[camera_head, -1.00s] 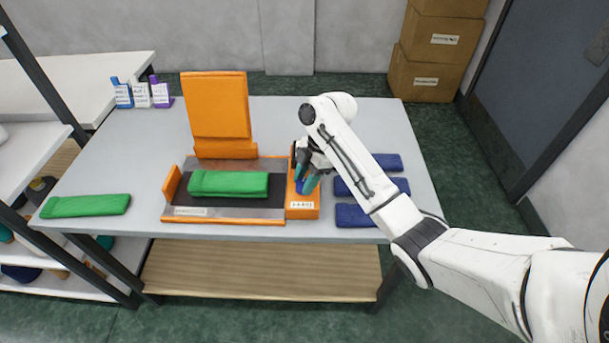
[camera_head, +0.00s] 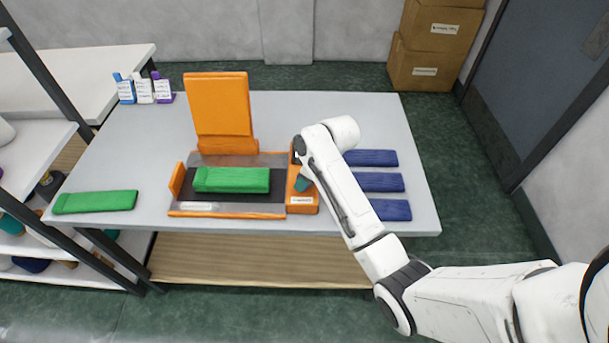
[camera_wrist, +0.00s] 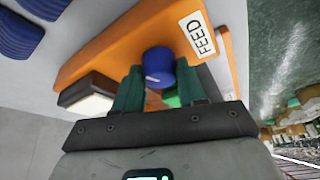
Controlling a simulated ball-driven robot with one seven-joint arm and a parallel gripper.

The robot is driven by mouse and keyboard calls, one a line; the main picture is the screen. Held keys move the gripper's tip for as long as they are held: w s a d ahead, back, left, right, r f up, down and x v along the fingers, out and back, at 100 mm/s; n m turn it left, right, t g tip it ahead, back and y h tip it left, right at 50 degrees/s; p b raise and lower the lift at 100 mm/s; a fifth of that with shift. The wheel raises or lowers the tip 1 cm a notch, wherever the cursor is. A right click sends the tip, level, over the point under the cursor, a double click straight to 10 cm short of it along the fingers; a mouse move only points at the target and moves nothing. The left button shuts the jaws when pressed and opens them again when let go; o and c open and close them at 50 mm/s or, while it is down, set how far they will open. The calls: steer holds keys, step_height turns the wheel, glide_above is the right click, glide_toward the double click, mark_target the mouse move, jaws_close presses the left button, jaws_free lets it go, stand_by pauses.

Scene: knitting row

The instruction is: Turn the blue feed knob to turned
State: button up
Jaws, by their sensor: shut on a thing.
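The blue feed knob (camera_wrist: 159,66) shows in the wrist view, on an orange housing (camera_wrist: 120,45) that bears a white FEED label (camera_wrist: 197,33). My gripper (camera_wrist: 160,80) has its two green fingers on either side of the knob, shut on it. In the head view my gripper (camera_head: 303,183) is at the orange housing (camera_head: 303,202), at the right end of the machine, and my arm and fingers hide the knob there. How far the knob is turned cannot be told.
A folded green knit (camera_head: 232,180) lies on the machine's dark bed, before a raised orange lid (camera_head: 219,106). Another green knit (camera_head: 95,202) lies at the table's left. Blue knits (camera_head: 378,182) lie right of my arm. Small bottles (camera_head: 144,88) stand at the back left. The table's rear right is clear.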

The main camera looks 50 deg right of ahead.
steer(key=shift+a+m+h, duration=0.1)
steer(key=shift+m+h, duration=0.8)
steer(key=shift+m, duration=1.3)
steer(key=o, duration=1)
steer(key=b+v, duration=0.1)
steer(key=v, duration=0.9)
steer(key=shift+s+r, duration=0.25)
steer(key=shift+r, duration=0.1)
